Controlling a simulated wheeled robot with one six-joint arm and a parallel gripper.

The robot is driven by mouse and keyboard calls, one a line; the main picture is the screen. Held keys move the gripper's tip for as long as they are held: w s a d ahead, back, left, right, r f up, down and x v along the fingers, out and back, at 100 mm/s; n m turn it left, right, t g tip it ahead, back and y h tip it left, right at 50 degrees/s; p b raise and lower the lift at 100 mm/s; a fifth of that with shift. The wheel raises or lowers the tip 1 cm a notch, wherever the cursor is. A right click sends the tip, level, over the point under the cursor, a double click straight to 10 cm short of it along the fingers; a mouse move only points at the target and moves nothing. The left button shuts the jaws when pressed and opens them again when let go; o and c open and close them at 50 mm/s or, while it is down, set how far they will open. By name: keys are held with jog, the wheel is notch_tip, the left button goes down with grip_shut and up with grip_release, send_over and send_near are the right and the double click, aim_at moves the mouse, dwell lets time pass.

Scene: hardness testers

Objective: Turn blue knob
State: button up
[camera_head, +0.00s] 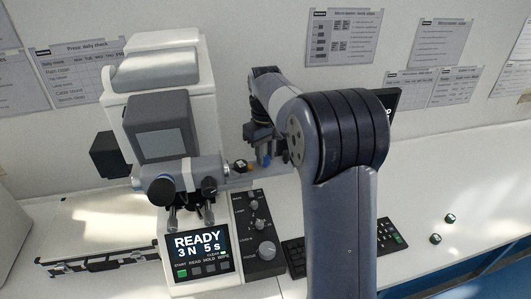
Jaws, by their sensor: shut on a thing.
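The white hardness tester (165,110) stands left of my arm, with a lit screen (198,245) reading "READY 3 N 5 s". My gripper (265,153) points down just right of that piece, partly hidden behind my own arm. A small blue patch, seemingly the blue knob (267,158), shows between the fingers. My gripper is shut on it. The knob's outline and turn angle are too small to tell.
A dark control panel (262,230) with several grey knobs stands right of the screen. A black keyboard (294,256) lies partly behind my arm. The right bench is mostly clear.

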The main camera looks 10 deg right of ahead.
aim_at(266, 157)
jog(key=shift+m, duration=1.1)
jog(key=o, duration=1)
notch_tip(266, 157, up, 11)
jog(key=shift+b, duration=0.45)
jog(key=shift+f, duration=0.1)
notch_tip(266, 157, down, 11)
jog(key=shift+r+p, duration=0.1)
jog(key=shift+p, duration=0.35)
